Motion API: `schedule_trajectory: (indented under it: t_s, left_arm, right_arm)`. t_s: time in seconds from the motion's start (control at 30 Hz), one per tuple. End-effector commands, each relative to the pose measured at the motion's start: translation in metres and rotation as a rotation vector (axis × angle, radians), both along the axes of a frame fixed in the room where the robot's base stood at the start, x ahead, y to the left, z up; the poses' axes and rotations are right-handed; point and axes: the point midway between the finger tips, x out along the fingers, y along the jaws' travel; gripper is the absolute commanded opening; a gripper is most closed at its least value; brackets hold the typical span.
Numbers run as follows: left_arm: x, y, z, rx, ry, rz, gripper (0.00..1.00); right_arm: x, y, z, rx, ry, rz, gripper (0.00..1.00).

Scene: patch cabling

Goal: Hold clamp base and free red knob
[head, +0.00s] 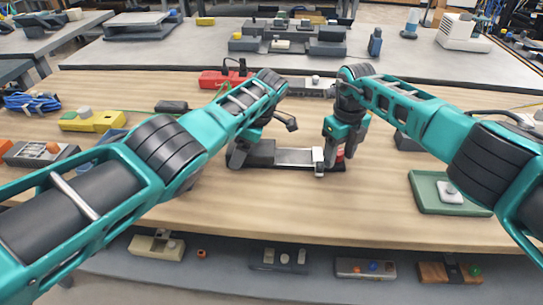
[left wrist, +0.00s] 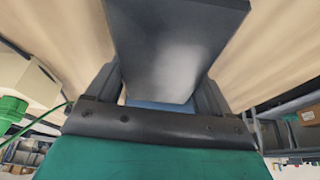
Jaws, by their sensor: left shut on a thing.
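The clamp base (head: 295,157) is a long dark and silver piece lying on the wooden table, with a dark block at its left end. My left gripper (head: 240,156) is shut on this dark block, which also shows between its fingers in the left wrist view (left wrist: 175,45). The red knob (head: 340,156) is at the right end of the clamp, partly hidden by my right gripper (head: 341,148). The right gripper points down with its fingers around the knob. I cannot tell whether they press on it.
A red box (head: 222,79) with black plugs is behind the arms. A green tray (head: 428,199) with a white-topped piece is at the right. A yellow block (head: 105,122) and blue cables (head: 32,102) lie at the left. The table in front of the clamp is clear.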

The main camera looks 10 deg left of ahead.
Motion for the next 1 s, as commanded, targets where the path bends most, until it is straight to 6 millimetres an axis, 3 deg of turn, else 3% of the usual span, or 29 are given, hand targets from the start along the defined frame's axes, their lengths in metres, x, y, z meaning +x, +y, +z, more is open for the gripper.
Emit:
schedule_trajectory:
  t_s: [0.2, 0.27, 0.33, 1.0]
  left_arm:
    - [-0.0012, -0.0053, -0.0005, -0.008, 0.005, -0.012, 0.45]
    - [-0.0012, -0.0052, -0.0004, -0.008, 0.006, -0.012, 0.44]
    - [-0.0011, -0.0052, -0.0005, -0.008, 0.005, -0.011, 0.44]
    - [-0.0004, -0.006, -0.0003, -0.011, 0.001, -0.009, 0.43]
  right_arm:
    - [0.0017, 0.0033, 0.0023, 0.008, -0.009, 0.011, 0.35]
    - [0.0016, 0.0034, 0.0024, 0.008, -0.009, 0.047, 0.23]
    - [0.0014, 0.0037, 0.0025, 0.008, -0.008, 0.121, 0.18]
    - [0.0, 0.0071, 0.0023, 0.011, -0.009, 0.624, 0.18]
